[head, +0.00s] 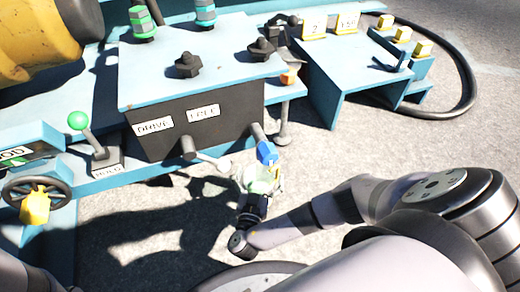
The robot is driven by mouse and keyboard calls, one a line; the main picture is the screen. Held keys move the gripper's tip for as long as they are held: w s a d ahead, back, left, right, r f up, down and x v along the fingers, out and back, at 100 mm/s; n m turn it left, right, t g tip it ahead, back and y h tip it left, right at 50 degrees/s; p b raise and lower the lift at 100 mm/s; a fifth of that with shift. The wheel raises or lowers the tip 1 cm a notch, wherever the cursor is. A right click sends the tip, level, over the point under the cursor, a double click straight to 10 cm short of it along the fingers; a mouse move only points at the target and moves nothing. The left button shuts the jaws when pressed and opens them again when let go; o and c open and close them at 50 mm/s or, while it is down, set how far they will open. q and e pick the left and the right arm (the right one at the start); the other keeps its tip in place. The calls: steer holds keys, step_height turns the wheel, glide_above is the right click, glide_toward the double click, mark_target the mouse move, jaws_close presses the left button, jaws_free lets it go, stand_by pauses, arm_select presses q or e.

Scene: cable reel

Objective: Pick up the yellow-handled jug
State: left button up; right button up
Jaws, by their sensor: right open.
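I cannot make out a jug with a yellow handle for certain in the head view. A small yellow piece (35,208) shows at the handwheel on the left; its exact shape is unclear. My right gripper (262,178) is open, in front of the dark control box, at the end of the arm coming in from the right. A blue piece (267,152) on a grey shaft is close to its fingertips; I cannot tell whether they touch. A pale greenish area shows at the fingers, too small to identify. My left gripper is not in view.
The control box (206,128) carries DRIVE and FREE labels. A green-knobbed lever (78,121) and dark handwheel (37,190) stand left. A big yellow drum (38,40) is at upper left. A blue stand (335,85) with yellow blocks is right. Open grey floor lies ahead.

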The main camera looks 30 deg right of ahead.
steer(key=c, duration=2)
